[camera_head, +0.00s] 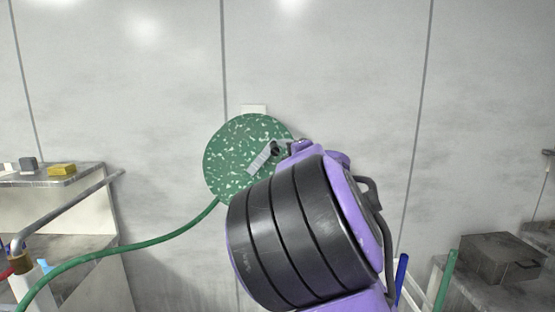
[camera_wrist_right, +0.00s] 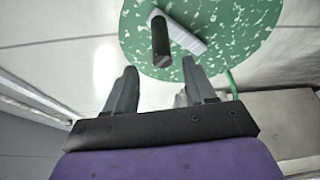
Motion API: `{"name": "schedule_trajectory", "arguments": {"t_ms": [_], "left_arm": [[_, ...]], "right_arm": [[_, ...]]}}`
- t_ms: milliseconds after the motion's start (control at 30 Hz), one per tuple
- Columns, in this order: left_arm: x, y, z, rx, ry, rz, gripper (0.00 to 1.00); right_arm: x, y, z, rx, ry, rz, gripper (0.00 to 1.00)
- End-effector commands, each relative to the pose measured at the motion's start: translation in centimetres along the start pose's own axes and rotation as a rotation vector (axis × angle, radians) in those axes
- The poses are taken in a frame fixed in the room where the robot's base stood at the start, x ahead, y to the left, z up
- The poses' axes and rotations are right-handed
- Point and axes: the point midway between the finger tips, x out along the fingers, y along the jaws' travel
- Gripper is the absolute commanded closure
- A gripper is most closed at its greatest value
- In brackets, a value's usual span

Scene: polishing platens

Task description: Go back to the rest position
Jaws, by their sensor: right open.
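A round green platen with white speckles (camera_head: 232,160) stands against the grey wall in the head view. It also fills the top of the right wrist view (camera_wrist_right: 245,35). A light bar with a dark knob (camera_wrist_right: 180,35) lies across its face; the bar also shows in the head view (camera_head: 261,160). My right gripper (camera_wrist_right: 160,88) is open and empty, its two fingers apart below the platen's face in the wrist view. In the head view my purple and black right arm hides the gripper and the platen's lower right part. My left gripper does not show.
A green hose (camera_head: 130,247) runs from the platen's lower edge to the bottom left. A shelf at left (camera_head: 95,176) bears a yellow block (camera_head: 62,169) and a grey block (camera_head: 28,164). A metal box (camera_head: 500,258) sits at lower right. The upper wall is clear.

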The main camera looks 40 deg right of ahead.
Motion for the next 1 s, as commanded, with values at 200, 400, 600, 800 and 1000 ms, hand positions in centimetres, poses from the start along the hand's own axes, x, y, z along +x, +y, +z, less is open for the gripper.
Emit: {"name": "schedule_trajectory", "arguments": {"t_ms": [200, 400, 600, 800, 1000], "left_arm": [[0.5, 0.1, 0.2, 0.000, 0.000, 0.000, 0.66], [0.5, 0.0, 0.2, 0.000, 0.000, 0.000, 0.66], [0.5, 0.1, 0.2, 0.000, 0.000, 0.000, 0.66], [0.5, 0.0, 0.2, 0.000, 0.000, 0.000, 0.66], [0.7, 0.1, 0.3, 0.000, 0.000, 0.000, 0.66]], "right_arm": [[-1.7, 0.0, 0.0, 0.000, 0.000, 0.000, 0.45], [-1.6, 0.1, 0.0, -0.001, 0.000, 0.000, 0.45], [-1.6, 0.1, 0.0, -0.001, 0.000, -0.001, 0.45], [-1.7, 0.5, 0.0, 0.118, 0.003, 0.027, 0.45], [0.1, -12.1, -5.7, 0.903, 0.007, 0.007, 0.45]]}}
